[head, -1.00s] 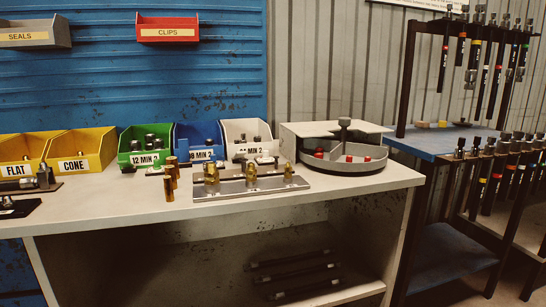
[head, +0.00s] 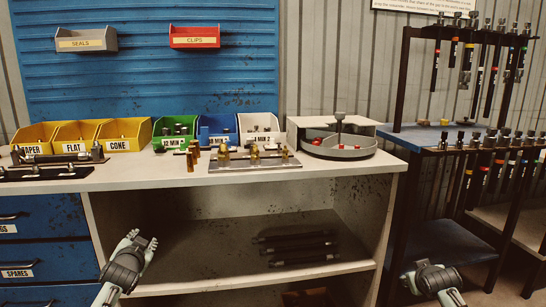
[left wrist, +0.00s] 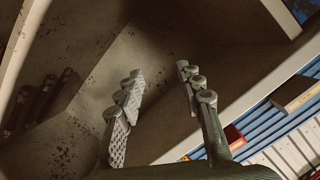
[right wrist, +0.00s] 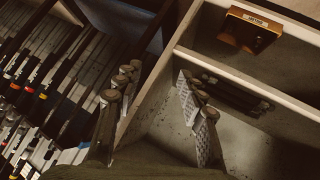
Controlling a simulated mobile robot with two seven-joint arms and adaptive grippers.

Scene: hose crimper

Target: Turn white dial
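No white dial can be made out for certain in these views. A round grey tray (head: 340,153) with a dark upright knob (head: 339,118) and red pieces stands at the right end of the bench, beside a pale flat plate (head: 330,121). My left gripper (head: 143,241) is in front of the open shelf, below the bench top. It is open and empty in the left wrist view (left wrist: 160,85). My right gripper (head: 428,268) is low at the right, in front of the rack. It is open and empty in the right wrist view (right wrist: 155,80).
The bench top (head: 130,177) carries yellow, green, blue and white bins and a metal plate with brass fittings (head: 255,160). Dark hoses (head: 298,247) lie on the shelf below. Blue drawers (head: 45,225) are at left. A hose rack (head: 470,140) stands at right.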

